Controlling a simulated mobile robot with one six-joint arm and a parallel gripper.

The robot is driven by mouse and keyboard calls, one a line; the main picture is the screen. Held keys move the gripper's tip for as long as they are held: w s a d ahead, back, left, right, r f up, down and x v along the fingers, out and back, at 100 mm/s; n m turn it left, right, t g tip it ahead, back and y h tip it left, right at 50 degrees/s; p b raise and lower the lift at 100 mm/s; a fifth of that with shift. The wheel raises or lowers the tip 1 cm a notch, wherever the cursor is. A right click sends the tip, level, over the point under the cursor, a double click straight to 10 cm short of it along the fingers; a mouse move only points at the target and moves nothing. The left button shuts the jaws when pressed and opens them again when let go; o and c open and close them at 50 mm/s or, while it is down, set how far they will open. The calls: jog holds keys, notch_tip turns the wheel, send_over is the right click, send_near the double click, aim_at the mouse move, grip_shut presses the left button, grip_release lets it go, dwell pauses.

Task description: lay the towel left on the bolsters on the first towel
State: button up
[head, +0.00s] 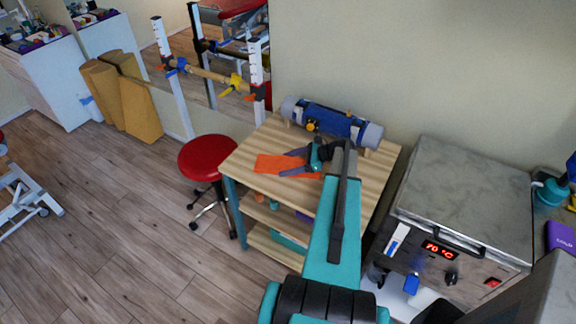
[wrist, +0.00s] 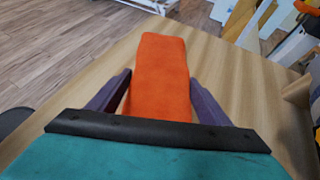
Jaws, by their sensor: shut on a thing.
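An orange towel (head: 268,164), folded into a flat strip, is at the top of a wooden trolley (head: 370,193). My gripper (head: 283,164) is low over the trolley top, its two purple fingers on either side of the towel. In the wrist view the gripper (wrist: 160,77) is shut on the orange towel (wrist: 160,60), which sticks out beyond the fingertips. I cannot tell whether a second towel lies under it. Tan bolsters (head: 140,110) stand on the floor at the left, with no towel visible on them.
A blue roll with grey ends (head: 335,120) lies along the trolley's back edge. A red stool (head: 207,158) stands left of the trolley. A steel heating unit (head: 465,195) showing 70 °C is at the right.

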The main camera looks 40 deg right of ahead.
aim_at(287, 164)
jog(key=shift+r, duration=0.15)
jog(key=shift+r+b, duration=0.65)
jog(key=shift+r, duration=0.1)
jog(key=shift+a+r+b, duration=0.35)
jog(key=shift+r+b, duration=0.2)
jog(key=shift+r, duration=0.25)
jog(key=w+a+b, duration=0.1)
jog(key=a, duration=0.3)
jog(key=w+a+r+b, duration=0.1)
jog(key=w+a+b, duration=0.1)
jog(key=a, duration=0.3)
jog(key=w+a+b, duration=0.1)
jog(key=w+a, duration=0.1)
jog(key=a, duration=0.3)
jog(key=shift+w+a+r+b, duration=0.2)
jog(key=shift+r+b, duration=0.1)
jog(key=shift+f+b, duration=0.45)
jog(key=shift+f, duration=0.05)
jog(key=shift+r, duration=0.1)
